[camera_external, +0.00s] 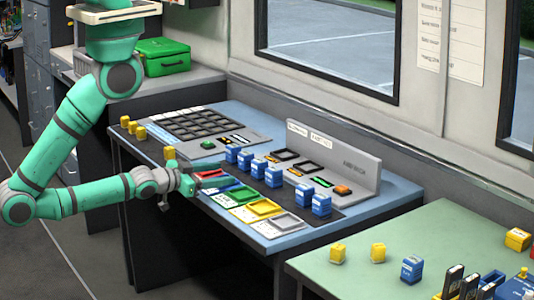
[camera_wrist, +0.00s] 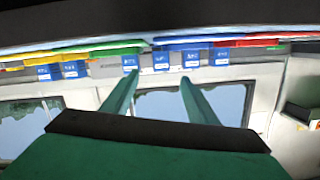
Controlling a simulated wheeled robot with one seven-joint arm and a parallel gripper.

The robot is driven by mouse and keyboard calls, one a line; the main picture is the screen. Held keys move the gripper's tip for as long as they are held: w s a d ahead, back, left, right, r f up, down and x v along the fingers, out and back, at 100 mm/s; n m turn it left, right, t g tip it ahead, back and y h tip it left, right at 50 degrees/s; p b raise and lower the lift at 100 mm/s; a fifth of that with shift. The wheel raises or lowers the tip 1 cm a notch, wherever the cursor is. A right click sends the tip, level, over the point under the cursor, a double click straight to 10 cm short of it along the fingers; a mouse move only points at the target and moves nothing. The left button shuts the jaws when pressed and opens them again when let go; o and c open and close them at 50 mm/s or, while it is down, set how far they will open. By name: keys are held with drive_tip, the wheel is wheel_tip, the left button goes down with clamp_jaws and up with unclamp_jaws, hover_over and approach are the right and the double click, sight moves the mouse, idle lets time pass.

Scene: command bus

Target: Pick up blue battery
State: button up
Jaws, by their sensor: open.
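Several blue batteries stand upright in a row on the blue desk, among them a far-left one (camera_external: 232,155), a middle one (camera_external: 273,177) and a near-right one (camera_external: 321,205). Another blue battery (camera_external: 411,270) stands on the green table. My gripper (camera_external: 192,181) is at the desk's left front edge, beside the red tray, apart from the batteries. In the wrist view, which looks upside down, my gripper (camera_wrist: 158,77) is open with nothing between its fingers. Blue batteries, such as this one (camera_wrist: 161,61), show beyond the fingertips.
Red (camera_external: 209,173), green (camera_external: 240,195), yellow (camera_external: 263,208) and white (camera_external: 286,222) trays line the desk front. A grey upright panel (camera_external: 345,160) stands behind the batteries. Yellow blocks (camera_external: 139,133) sit at the desk's left. The green table (camera_external: 375,225) is at right.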

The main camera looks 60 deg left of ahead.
drive_tip(key=w+a+r+y, duration=0.1)
drive_tip(key=w+a+r, duration=0.1)
drive_tip(key=w, duration=0.3)
drive_tip(key=w+a+r+n+y, duration=0.1)
drive_tip(key=w+a+r+y, duration=0.1)
drive_tip(key=w+a+r, duration=0.1)
drive_tip(key=w+a+r+t+y, duration=0.1)
drive_tip(key=w+a+r, duration=0.2)
drive_tip(key=w, duration=0.3)
drive_tip(key=shift+w+n, duration=0.35)
drive_tip(key=shift+n, duration=0.05)
drive_tip(key=w+a+r+n+g+y, duration=0.5)
drive_tip(key=w+a+r+n+y, duration=0.35)
drive_tip(key=r, duration=0.25)
drive_tip(key=n+g+h, duration=0.9)
drive_tip(key=n+g, duration=0.1)
drive_tip(key=g, duration=0.2)
approach(261, 161)
drive_tip(key=f, duration=0.1)
drive_tip(key=x, duration=1)
drive_tip(key=shift+s+a+f, duration=0.1)
drive_tip(key=shift+a+f, duration=0.1)
drive_tip(key=shift+f, duration=0.1)
drive_tip(key=c, duration=1.2)
